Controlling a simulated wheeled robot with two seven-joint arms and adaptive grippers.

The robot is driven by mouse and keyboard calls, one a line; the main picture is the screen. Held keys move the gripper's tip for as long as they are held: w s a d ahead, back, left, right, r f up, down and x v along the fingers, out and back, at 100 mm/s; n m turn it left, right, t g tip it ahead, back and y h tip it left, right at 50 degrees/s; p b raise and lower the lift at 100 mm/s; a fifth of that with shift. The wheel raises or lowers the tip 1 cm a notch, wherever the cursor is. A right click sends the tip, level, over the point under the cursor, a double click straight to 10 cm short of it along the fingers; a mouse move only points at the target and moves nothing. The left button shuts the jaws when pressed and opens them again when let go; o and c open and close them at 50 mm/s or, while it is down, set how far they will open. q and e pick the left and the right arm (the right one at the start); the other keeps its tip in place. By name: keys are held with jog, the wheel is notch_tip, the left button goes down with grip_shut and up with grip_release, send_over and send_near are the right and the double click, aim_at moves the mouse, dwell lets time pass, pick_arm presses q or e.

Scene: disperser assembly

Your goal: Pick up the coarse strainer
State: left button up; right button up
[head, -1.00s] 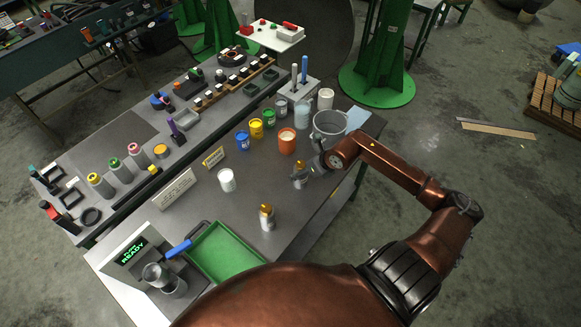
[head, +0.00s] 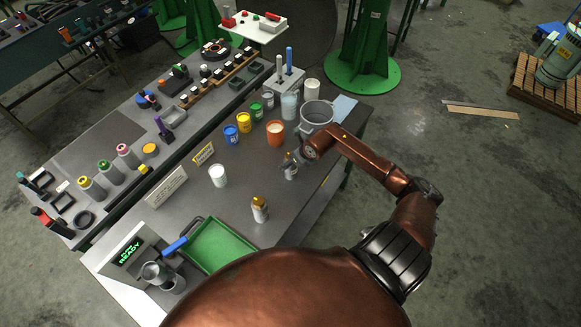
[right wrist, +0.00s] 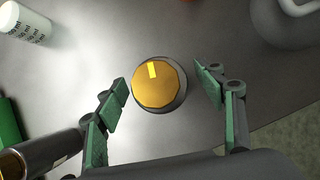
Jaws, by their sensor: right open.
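A small grey cylinder with a faceted amber top and a yellow mark (right wrist: 160,84) stands in the middle of the right wrist view. In the head view it stands on the table (head: 291,172), partly hidden by my right gripper. A like amber-topped cylinder (head: 259,209) stands nearer to me. I cannot tell from the pictures which is the coarse strainer. My right gripper (right wrist: 163,85) is open, its green-padded fingers on either side of the first cylinder with gaps. My left gripper is not in view.
A grey pot (head: 318,116) stands just beyond my right gripper. A white cup (head: 217,176), several paint cans and an orange can (head: 275,133) stand to the left. A green tray (head: 216,246) lies at the near edge. Bare table surrounds the amber-topped cylinders.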

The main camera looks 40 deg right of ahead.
grip_shut()
jog(key=shift+w+r, duration=0.1)
dwell(0.8)
